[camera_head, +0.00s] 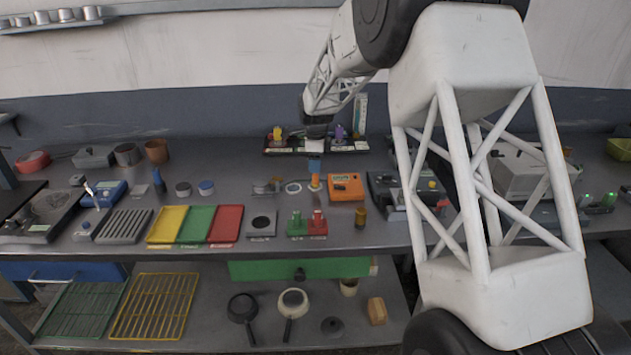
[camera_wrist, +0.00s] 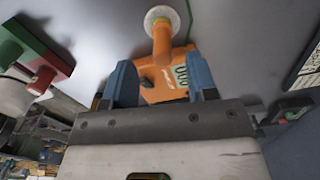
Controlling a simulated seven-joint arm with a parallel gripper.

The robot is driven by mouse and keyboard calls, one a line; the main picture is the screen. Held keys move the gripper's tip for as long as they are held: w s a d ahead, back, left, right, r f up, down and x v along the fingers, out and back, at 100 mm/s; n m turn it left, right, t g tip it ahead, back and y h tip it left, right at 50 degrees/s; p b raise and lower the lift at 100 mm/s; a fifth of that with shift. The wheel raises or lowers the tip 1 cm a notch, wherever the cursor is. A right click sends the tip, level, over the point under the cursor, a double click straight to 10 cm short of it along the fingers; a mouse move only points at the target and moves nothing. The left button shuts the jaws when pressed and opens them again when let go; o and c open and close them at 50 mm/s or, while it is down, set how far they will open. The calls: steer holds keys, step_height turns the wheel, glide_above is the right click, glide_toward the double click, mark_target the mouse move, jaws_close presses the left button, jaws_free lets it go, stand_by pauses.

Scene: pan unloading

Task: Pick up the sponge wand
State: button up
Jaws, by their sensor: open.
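The sponge wand, an orange handle on a round whitish head, stands on the bench in the camera_head view (camera_head: 315,183). It also shows in the camera_wrist view (camera_wrist: 162,38), with its head farther from the camera and its handle reaching back toward me. My gripper (camera_head: 315,168) is above the wand, with its blue fingers pointing down. In the camera_wrist view, my gripper (camera_wrist: 158,62) is open, and the handle's near end appears between the two fingertips. I cannot tell whether either finger touches it.
An orange device with a display (camera_head: 347,187) sits just right of the wand. Green (camera_head: 297,224) and red (camera_head: 318,224) blocks stand in front. A white disc (camera_head: 293,187) lies to the left. Dark racks (camera_head: 282,148) stand behind. Colored trays (camera_head: 195,224) lie farther left.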

mark_target(316, 182)
steer(key=shift+f, duration=0.4)
steer(key=shift+f, duration=0.1)
steer(key=shift+w+f, duration=0.15)
steer(key=shift+f, duration=2.4)
jaws_close()
